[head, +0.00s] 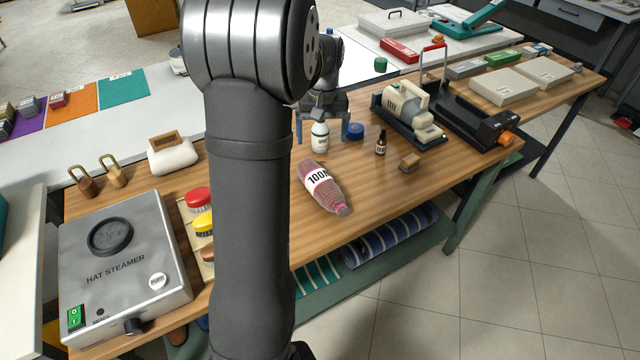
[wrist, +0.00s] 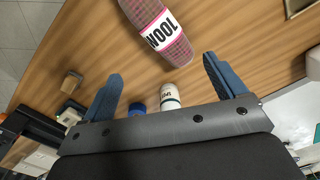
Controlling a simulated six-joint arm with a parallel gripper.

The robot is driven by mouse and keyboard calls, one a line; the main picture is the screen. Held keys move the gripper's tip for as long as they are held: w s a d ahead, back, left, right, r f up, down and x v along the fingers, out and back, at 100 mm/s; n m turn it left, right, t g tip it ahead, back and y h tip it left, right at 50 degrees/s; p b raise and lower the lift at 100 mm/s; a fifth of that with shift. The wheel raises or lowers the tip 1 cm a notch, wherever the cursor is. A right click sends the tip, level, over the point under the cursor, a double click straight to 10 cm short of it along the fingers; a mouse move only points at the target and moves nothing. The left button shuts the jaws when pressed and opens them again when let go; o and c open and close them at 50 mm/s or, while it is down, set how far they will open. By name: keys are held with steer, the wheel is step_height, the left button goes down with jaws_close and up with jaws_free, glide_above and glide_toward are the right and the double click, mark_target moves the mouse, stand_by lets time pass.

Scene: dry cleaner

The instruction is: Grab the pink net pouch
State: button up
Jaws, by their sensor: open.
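The pink net pouch (head: 325,187) lies on the wooden table, with a white label band and dark lettering around its middle. It also shows at the top of the wrist view (wrist: 173,45), its upper end cut off by the frame. My gripper (head: 322,138) is open and empty, behind the pouch in the head view. In the wrist view its two blue fingers (wrist: 164,67) are spread wide, with the pouch's near end between and beyond the tips. The fingers do not appear to touch the pouch.
A small white bottle (head: 320,139) and a blue roll (head: 356,131) stand close to my gripper. A brown dropper bottle (head: 381,143) and a small brush (head: 409,162) are to the right. The hat steamer (head: 125,255) is at left. Bare tabletop lies around the pouch.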

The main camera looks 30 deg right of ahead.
mark_target(320, 183)
steer(key=f+n, duration=0.1)
steer(key=f, duration=0.5)
steer(key=f+n, duration=0.2)
steer(key=f, duration=0.4)
steer(key=f+n, duration=0.2)
steer(key=f, duration=0.4)
steer(key=shift+a+f, duration=0.1)
steer(key=shift+a, duration=0.25)
steer(key=shift+c, duration=0.2)
steer(key=c, duration=1.2)
